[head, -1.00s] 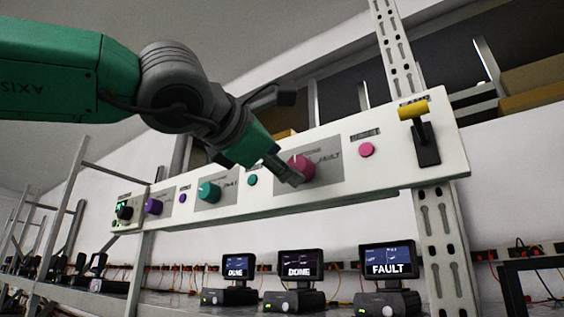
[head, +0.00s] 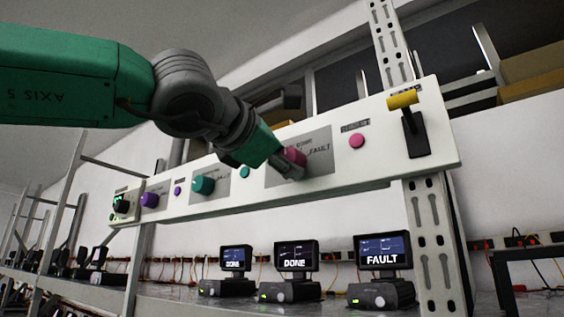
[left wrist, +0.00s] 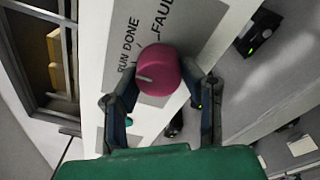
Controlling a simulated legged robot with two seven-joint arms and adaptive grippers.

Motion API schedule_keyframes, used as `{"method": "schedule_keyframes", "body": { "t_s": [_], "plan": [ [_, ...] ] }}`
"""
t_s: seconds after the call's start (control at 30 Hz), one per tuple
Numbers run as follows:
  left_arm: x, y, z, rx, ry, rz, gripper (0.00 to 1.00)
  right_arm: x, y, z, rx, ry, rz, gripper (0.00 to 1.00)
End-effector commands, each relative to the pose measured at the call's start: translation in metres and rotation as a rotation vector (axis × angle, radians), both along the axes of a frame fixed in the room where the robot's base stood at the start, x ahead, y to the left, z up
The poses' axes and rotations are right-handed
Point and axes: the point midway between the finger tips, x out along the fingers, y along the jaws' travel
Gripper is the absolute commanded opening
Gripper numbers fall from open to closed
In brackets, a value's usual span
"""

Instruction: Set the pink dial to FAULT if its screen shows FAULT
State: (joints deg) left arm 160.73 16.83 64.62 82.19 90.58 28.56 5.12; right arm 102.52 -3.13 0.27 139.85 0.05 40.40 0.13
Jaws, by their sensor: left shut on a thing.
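The pink dial (head: 293,157) is on the white control panel (head: 388,168), on a grey plate with a FAULT label to its right. My left gripper (head: 290,170) is at the dial, partly hiding it. In the left wrist view the fingers are closed on either side of the pink dial (left wrist: 156,72), and its short white mark points to the left, toward the RUN lettering. DONE and FAULT are also printed on the plate. The rightmost screen (head: 383,248) reads FAULT; the middle screen (head: 296,256) and the left screen (head: 236,257) read DONE. My right gripper is out of view.
A teal dial (head: 203,185) and a purple dial (head: 149,200) sit farther left on the panel. A pink button (head: 356,141) and a yellow-handled lever (head: 403,101) are to the right. A perforated metal post (head: 432,245) stands at the right.

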Motion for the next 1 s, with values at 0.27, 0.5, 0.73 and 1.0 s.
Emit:
{"method": "schedule_keyframes", "body": {
  "t_s": [0.27, 0.5, 0.73, 1.0],
  "plan": [
    [-0.0042, -0.0001, 0.0094, 0.005, -0.027, -0.009, 0.07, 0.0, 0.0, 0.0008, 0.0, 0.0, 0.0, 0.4],
    [-0.0047, -0.0003, 0.0097, 0.027, -0.044, -0.01, 0.07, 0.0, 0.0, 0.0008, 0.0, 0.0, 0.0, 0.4],
    [-0.005, -0.0004, 0.0097, 0.054, -0.064, -0.01, 0.07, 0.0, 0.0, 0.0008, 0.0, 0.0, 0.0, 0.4],
    [-0.0052, -0.0004, 0.0097, 0.096, -0.095, -0.01, 0.07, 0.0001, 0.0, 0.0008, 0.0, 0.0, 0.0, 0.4]
  ]
}}
